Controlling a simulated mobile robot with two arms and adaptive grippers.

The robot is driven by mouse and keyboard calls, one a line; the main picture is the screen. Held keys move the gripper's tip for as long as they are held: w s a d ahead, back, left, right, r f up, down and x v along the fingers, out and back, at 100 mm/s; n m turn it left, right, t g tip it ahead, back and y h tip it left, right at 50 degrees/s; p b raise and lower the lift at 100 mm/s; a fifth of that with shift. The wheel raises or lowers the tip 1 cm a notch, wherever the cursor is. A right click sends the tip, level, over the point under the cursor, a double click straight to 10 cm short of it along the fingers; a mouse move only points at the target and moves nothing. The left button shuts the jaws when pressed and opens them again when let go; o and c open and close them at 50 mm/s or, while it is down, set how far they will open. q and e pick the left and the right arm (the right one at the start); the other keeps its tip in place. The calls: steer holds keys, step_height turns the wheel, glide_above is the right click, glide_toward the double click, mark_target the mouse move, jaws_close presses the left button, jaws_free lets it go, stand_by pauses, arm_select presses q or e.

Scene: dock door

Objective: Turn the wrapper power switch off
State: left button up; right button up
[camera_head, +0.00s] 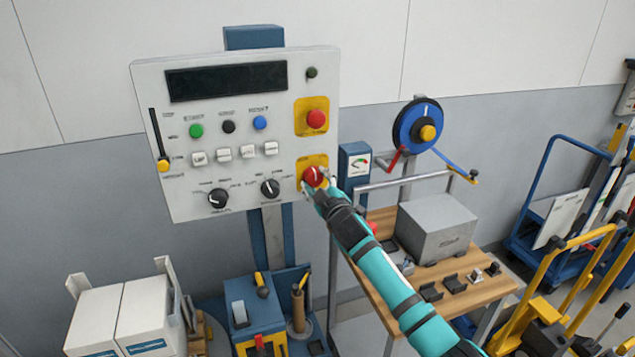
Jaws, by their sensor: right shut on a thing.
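The control panel (240,190) is a light grey box on a blue post, with a dark display, coloured buttons, white keys and black knobs. The wrapper power switch (314,175) looks like the red rotary knob on the lower yellow plate at the panel's lower right. My right gripper (315,184) reaches up from the lower right and is shut on this red knob. Its fingers hide part of the knob and plate, so the knob's exact angle is hard to tell. My left gripper is not in view.
A red button (316,119) on another yellow plate sits just above. A slider with a yellow handle (163,165) is at the panel's left. A wooden bench (385,298) with a grey box (437,228) stands at right, below a blue reel (408,126). White boxes (98,318) stand lower left.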

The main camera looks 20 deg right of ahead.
steer(key=n, duration=0.4)
steer(key=shift+r+n+p, duration=0.1)
steer(key=shift+n+p, duration=0.5)
steer(key=shift+n, duration=1.6)
steer(key=o, duration=1.2)
steer(key=shift+s, duration=0.1)
steer(key=s, duration=1.2)
steer(key=shift+d, duration=0.2)
steer(key=shift+w, duration=0.1)
